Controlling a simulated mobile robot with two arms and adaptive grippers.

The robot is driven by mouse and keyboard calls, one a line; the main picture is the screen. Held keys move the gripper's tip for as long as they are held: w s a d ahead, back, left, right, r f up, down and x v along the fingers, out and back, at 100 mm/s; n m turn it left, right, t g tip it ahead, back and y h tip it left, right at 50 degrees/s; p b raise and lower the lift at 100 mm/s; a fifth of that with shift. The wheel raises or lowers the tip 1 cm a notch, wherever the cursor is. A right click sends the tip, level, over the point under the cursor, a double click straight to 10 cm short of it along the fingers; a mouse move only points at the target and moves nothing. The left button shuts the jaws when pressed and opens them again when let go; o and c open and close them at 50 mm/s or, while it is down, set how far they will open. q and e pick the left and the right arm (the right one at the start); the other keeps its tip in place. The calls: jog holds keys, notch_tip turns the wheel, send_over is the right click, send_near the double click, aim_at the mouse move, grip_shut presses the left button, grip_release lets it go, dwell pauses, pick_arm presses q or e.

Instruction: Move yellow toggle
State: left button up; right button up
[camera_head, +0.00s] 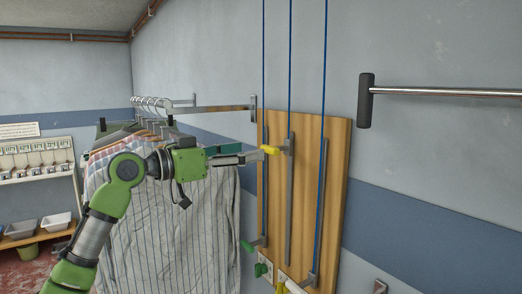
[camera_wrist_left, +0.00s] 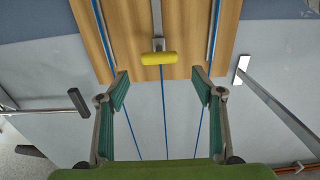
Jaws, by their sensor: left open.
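The yellow toggle (camera_head: 270,150) sits at the upper end of the middle metal slot on a wooden board (camera_head: 335,180), beside the middle blue cord. In the left wrist view the toggle (camera_wrist_left: 155,58) is a short yellow bar across the slot. My left gripper (camera_head: 247,155) is just left of the toggle in the head view. In the left wrist view my left gripper (camera_wrist_left: 158,80) is open, with green-padded fingers spread wide. The toggle lies beyond the fingertips, roughly centred between them, and looks untouched. My right gripper is not in view.
A green handle (camera_head: 247,246) sits low in the left slot. Striped shirts (camera_head: 165,225) hang behind my left arm. A black-ended metal bar (camera_head: 366,100) juts out at right.

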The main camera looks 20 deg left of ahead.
pick_arm(q)
jog(key=v, duration=0.4)
dwell(0.4)
